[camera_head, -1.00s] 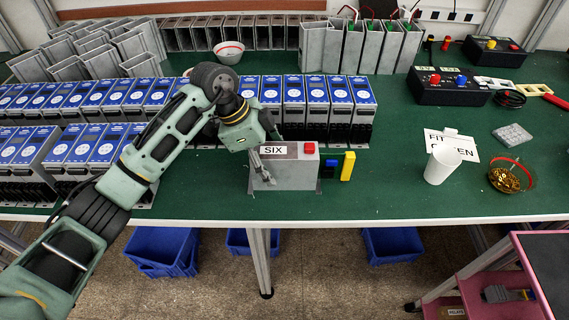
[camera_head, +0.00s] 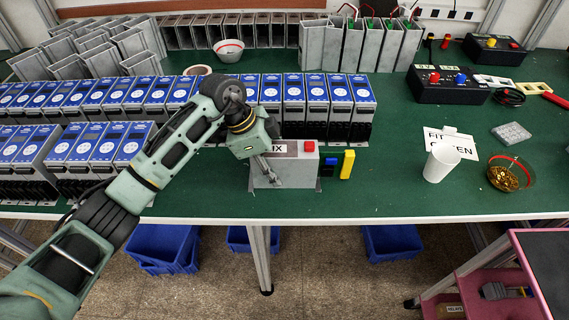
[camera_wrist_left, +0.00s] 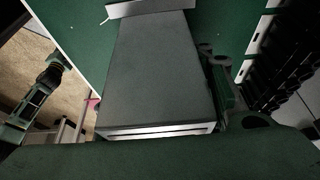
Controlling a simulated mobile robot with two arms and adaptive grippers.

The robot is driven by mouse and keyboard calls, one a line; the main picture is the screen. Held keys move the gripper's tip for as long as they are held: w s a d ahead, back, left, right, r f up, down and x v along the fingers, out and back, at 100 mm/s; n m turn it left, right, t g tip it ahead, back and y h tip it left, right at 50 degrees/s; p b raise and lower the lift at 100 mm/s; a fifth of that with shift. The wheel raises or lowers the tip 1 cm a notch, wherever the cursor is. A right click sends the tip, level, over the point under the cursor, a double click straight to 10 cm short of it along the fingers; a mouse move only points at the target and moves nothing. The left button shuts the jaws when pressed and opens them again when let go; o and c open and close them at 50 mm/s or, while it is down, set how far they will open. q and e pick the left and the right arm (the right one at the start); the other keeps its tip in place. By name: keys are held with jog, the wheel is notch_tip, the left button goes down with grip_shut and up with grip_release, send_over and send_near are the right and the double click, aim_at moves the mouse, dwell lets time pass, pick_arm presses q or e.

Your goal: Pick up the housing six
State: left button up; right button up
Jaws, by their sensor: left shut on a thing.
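The housing six (camera_head: 305,172) is a grey box standing at the front of the green table in the head view. It has a red block on top and a white label, of which only "IX" shows. My left gripper (camera_head: 270,178) is at its left part, fingers pointing down and to the right, and is shut on it. The arm covers the left part of the housing. In the left wrist view the housing (camera_wrist_left: 155,75) is a large grey face filling the middle, with green gripper parts below it. My right gripper does not show in the head view.
A yellow block (camera_head: 347,165) stands just right of the housing. Rows of blue-faced units (camera_head: 330,100) stand behind and to the left. A white cup (camera_head: 441,163) and a bowl of small brass parts (camera_head: 505,175) are farther right. The table's front edge is close.

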pick_arm(q)
jog(key=c, duration=0.5)
jog(key=shift+w+r, duration=0.1)
jog(key=shift+r, duration=0.4)
jog(key=r, duration=0.1)
jog(key=r+b, duration=0.1)
jog(key=d+r, duration=0.1)
jog(key=shift+s+d+r, duration=0.1)
jog(key=shift+s+r, duration=0.25)
jog(key=s+d+r, duration=0.1)
jog(key=d+r, duration=0.1)
jog(key=d, duration=0.1)
jog(key=s+d+r+b, duration=0.1)
jog(key=s+d+r, duration=0.1)
jog(key=d, duration=0.1)
jog(key=s+d+r+b, duration=0.1)
jog(key=s+d+r, duration=0.1)
jog(key=d, duration=0.1)
jog(key=shift+r, duration=0.2)
jog(key=p, duration=0.1)
send_near(275, 151)
jog(key=shift+w+d+f, duration=0.1)
jog(key=shift+d+f, duration=0.45)
jog(key=shift+f, duration=0.25)
jog(key=shift+w+d+f, duration=0.15)
jog(key=shift+d+f, duration=0.4)
jog(key=shift+f, duration=0.2)
jog(key=shift+w+d+f, duration=0.1)
jog(key=shift+d+f, duration=0.4)
jog(key=shift+f, duration=0.3)
